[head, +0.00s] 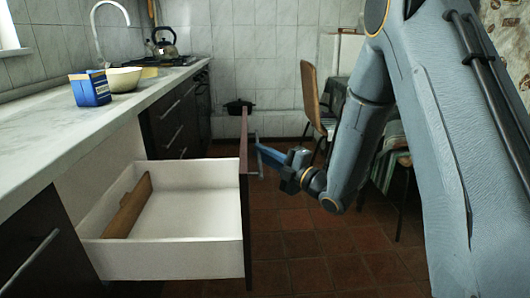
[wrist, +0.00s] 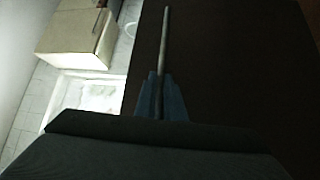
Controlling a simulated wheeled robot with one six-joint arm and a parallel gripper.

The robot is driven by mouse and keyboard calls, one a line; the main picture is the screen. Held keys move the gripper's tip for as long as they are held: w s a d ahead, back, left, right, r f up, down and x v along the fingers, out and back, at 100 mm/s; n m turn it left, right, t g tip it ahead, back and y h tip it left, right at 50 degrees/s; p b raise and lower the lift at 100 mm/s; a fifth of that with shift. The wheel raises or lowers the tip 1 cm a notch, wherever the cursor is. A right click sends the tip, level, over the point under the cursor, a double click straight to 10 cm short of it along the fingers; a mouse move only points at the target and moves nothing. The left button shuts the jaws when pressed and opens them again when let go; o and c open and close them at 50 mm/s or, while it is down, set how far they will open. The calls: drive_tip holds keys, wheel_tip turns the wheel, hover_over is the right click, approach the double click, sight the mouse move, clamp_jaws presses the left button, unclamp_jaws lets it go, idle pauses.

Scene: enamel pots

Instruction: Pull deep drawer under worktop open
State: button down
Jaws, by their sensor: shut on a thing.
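The deep drawer (head: 170,252) under the worktop (head: 90,129) stands far out from the cabinet in the head view. Its white inside is visible, and its dark front (head: 246,215) is seen nearly edge-on. My gripper (head: 259,160) is at the outer side of that front, level with its upper part. In the wrist view, the blue fingers of my gripper (wrist: 160,92) are shut on the drawer's long metal bar handle (wrist: 166,45), one on each side. The dark front panel (wrist: 230,70) fills the right of that view.
A brown board (head: 128,208) lies in the drawer, which looks otherwise empty. A blue box (head: 90,89) and a pale bowl (head: 124,80) stand on the worktop. A wooden chair (head: 311,95) stands behind my arm. Tiled floor (head: 305,250) is clear right of the drawer.

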drive_tip(key=c, duration=1.8)
unclamp_jaws()
drive_tip(key=shift+d, duration=0.1)
drive_tip(key=shift+c, duration=0.2)
drive_tip(key=v, duration=0.7)
drive_tip(key=shift+s+d+p, duration=0.25)
drive_tip(key=shift+d+p, duration=0.05)
drive_tip(key=shift+p, duration=0.1)
drive_tip(key=shift+a, duration=0.1)
